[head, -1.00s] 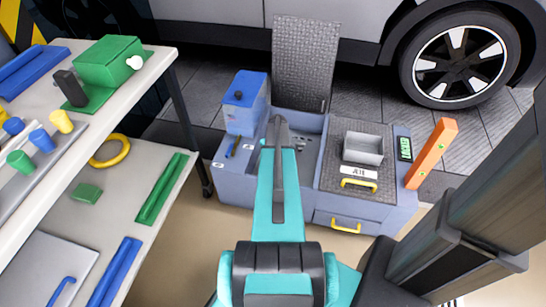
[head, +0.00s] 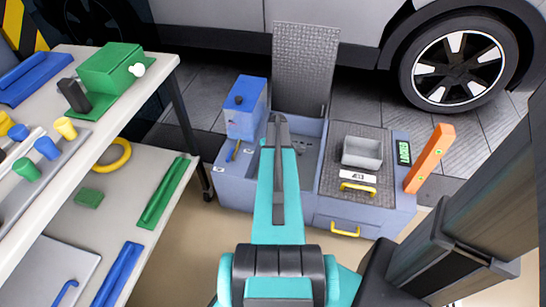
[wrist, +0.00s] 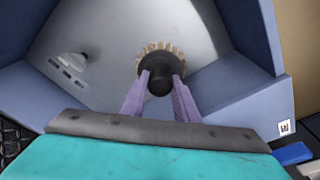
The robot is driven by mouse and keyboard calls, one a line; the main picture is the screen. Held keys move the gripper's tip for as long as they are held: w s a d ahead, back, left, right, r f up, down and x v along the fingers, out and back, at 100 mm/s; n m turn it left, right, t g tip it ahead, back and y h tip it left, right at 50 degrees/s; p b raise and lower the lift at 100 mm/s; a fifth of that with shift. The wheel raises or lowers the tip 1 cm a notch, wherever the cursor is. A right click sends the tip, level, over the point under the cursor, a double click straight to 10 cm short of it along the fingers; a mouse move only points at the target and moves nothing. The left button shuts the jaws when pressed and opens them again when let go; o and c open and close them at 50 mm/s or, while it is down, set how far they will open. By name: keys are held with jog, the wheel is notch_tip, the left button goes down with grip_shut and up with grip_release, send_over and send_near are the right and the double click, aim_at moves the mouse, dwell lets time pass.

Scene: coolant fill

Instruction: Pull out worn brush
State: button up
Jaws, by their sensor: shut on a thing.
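The brush (wrist: 158,50) is round, with a dark hub and a ring of tan bristles. In the wrist view it is at the upper middle, inside a blue-walled bay with a pale grey floor (wrist: 205,45). My gripper (wrist: 160,88) has its two purple fingers shut on the dark hub. Part of the brush is hidden behind the hub and fingers. Whether it is still seated cannot be told. In the head view my arm reaches into the open bay of the blue-grey machine (head: 236,183), and the arm hides the gripper and brush.
A raised grey lid (head: 304,65) stands behind the bay. An orange post (head: 430,158) leans at the right. A cluttered shelf (head: 150,110) stands left, and a car behind.

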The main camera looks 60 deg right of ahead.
jog(key=shift+r+p, duration=0.45)
jog(key=shift+r, duration=0.55)
